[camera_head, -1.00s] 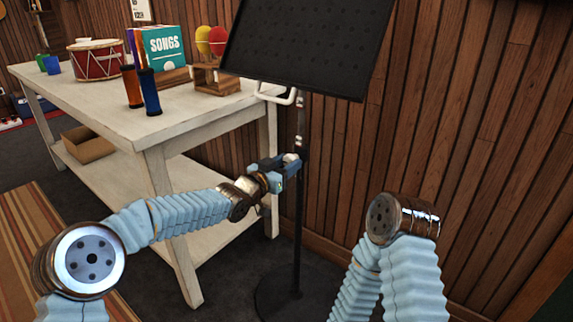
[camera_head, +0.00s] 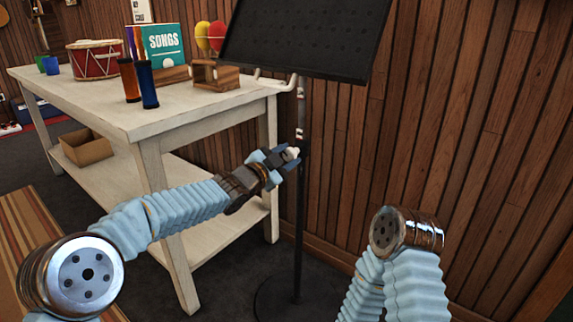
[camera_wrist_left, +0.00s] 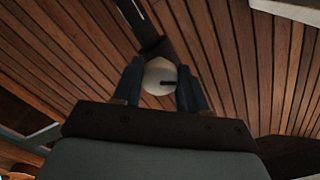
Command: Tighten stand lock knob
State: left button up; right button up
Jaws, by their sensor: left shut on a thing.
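The black music stand (camera_head: 299,220) stands upright in front of the wood wall, with its black desk (camera_head: 300,38) at the top. The pale lock knob (camera_head: 293,152) sits on the side of the stand's pole, about halfway up. My left gripper (camera_head: 288,155) is shut on the knob. In the left wrist view the round whitish knob (camera_wrist_left: 160,75) with a dark mark lies between the two dark fingers of the left gripper (camera_wrist_left: 160,88). My right arm is folded at the lower right of the head view, and its gripper is out of view.
A white table (camera_head: 190,108) stands left of the stand, its corner close to my left forearm. It holds a red drum (camera_head: 96,60), a songs book (camera_head: 163,45), shakers (camera_head: 148,85) and maracas. An open box (camera_head: 86,148) is on the lower shelf.

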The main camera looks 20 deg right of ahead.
pick_arm(q)
jog(key=m+b, duration=0.3)
jog(key=m, duration=0.3)
jog(key=shift+f, duration=0.1)
jog(key=m+b, duration=0.2)
jog(key=m, duration=0.3)
jog(key=shift+m, duration=0.3)
dwell(0.3)
jog(key=o, duration=1.1)
jog(key=shift+c, duration=0.2)
